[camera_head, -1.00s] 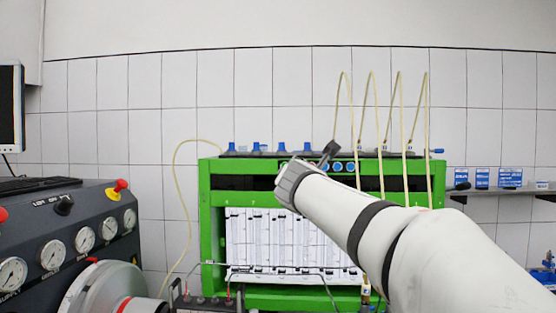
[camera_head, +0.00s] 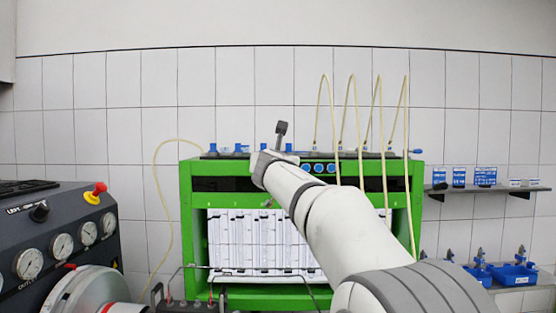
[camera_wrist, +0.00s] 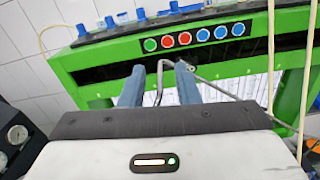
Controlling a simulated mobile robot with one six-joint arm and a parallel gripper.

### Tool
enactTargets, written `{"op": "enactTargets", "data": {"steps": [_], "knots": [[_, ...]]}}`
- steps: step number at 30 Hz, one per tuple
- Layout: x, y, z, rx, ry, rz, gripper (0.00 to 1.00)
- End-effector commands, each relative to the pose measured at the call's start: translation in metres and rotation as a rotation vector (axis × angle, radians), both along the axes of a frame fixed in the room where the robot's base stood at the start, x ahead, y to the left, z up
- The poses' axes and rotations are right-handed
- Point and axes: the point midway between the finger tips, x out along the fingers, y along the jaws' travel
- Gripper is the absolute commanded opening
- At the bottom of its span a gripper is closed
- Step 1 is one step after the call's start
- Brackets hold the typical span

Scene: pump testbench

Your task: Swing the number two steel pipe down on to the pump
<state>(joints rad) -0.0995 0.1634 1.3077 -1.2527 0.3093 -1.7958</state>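In the wrist view a thin bent steel pipe (camera_wrist: 160,80) rises between the two blue-grey fingers of my gripper (camera_wrist: 160,72). The fingers stand apart, with gaps beside the pipe; I see no clear grip on it. The pipe bends at the top and runs to the right. I cannot read a number on it. In the head view the fingers are largely hidden by my wrist, in front of the green testbench (camera_head: 198,225). Thin steel pipes (camera_head: 240,276) run low across the bench front. I cannot make out the pump clearly.
Red, green and blue buttons (camera_wrist: 184,38) line the bench's upper panel. Pale hoses (camera_head: 335,130) loop above it. A dark gauge console (camera_head: 60,235) stands at left. A shelf (camera_head: 490,190) and blue bins (camera_head: 512,274) are at right.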

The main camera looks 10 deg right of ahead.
Motion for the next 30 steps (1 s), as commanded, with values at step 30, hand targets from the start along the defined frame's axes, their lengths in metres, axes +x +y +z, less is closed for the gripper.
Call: {"op": "enactTargets", "data": {"steps": [30], "knots": [[0.001, -0.004, -0.005, -0.002, 0.007, -0.005, 0.00]]}}
